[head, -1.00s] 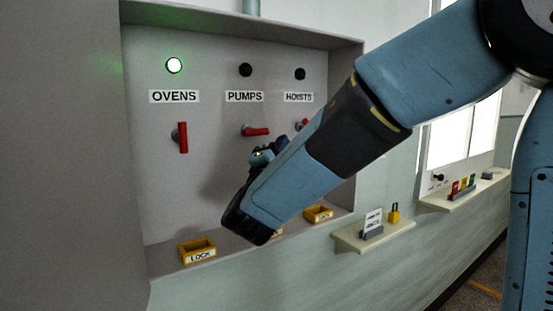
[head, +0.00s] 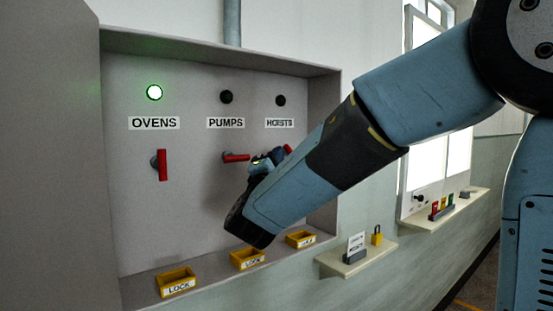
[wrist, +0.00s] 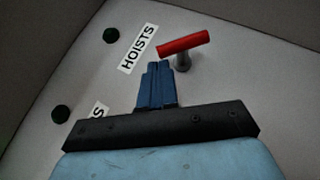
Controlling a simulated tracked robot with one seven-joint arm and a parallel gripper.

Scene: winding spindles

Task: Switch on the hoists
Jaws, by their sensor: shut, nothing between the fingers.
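The hoists switch is a red handle on a short grey shaft, below the HOISTS label (head: 279,123). In the head view the handle (head: 288,149) is mostly hidden by my gripper (head: 272,160). In the wrist view the whole handle (wrist: 184,43) shows, slanted relative to the label (wrist: 138,47). My gripper's blue fingers (wrist: 157,74) are shut and empty, just beside the handle and shaft; whether they touch cannot be told. The hoists lamp (head: 280,101) is dark; it also shows dark in the wrist view (wrist: 111,35).
The ovens handle (head: 162,165) is vertical under a lit green lamp (head: 154,93). The pumps handle (head: 236,157) is horizontal under a dark lamp (head: 226,97). Several yellow lock trays line the cabinet's bottom ledge. A small shelf (head: 355,262) holds a sign and a yellow padlock.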

